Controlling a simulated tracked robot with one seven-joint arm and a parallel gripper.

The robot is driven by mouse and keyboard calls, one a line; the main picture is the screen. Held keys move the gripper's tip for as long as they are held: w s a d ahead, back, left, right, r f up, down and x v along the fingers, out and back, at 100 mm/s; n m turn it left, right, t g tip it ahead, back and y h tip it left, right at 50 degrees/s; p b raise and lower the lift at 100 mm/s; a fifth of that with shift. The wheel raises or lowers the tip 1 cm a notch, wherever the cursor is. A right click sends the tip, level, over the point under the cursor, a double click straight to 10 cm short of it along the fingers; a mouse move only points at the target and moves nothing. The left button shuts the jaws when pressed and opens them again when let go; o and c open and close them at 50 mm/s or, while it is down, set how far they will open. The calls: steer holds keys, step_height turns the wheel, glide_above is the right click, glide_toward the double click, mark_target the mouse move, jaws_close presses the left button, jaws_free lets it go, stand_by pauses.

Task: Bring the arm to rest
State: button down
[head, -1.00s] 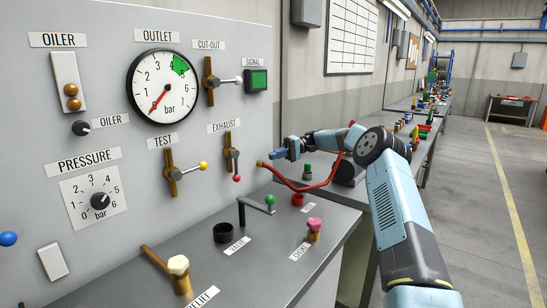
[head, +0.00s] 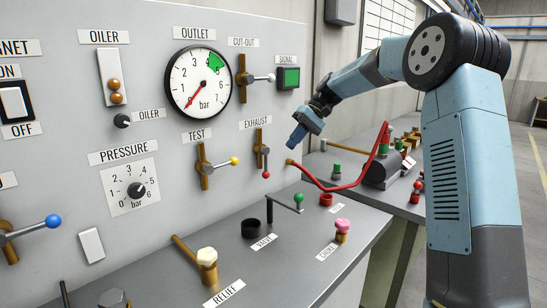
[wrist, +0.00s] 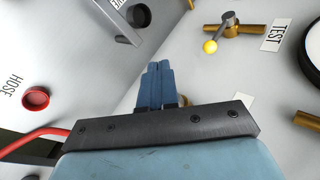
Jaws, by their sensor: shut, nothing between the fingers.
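My gripper (head: 299,137) is in front of the grey panel, right of the EXHAUST valve (head: 261,155) and above the bench. In the wrist view its blue fingers (wrist: 158,80) are together with nothing between them. My arm rises from the lower right, bends at a dark elbow joint, and reaches down to the left toward the panel. I cannot tell the exact gap between the fingers and the panel.
A red hose (head: 345,187) curves from the panel below my gripper. The TEST valve (head: 212,164), the black cup (head: 250,228), the green-knobbed crank (head: 298,198) and the pink CHOKE knob (head: 342,225) stand nearby. Open floor (head: 538,153) lies at the right.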

steer(key=s+d+r+m+t+h, duration=0.1)
steer(key=s+d+r+t+h, duration=0.15)
steer(key=s, duration=0.45)
steer(key=s+d+r+t+h, duration=0.1)
steer(key=s+d, duration=0.2)
steer(key=s, duration=0.5)
steer(key=s+d+r+m+t+h, duration=0.1)
steer(key=s+d+t+h, duration=0.15)
steer(key=s, duration=0.45)
steer(key=s+d+f+t, duration=0.1)
steer(key=s+d, duration=0.3)
steer(key=s, duration=0.5)
steer(key=s+d+f+m+t+h, duration=0.1)
steer(key=s+d+f, duration=0.3)
steer(key=s, duration=0.4)
steer(key=shift+s+d+m+t+h, duration=0.35)
steer(key=shift+d+t, duration=0.15)
steer(key=shift+t, duration=0.1)
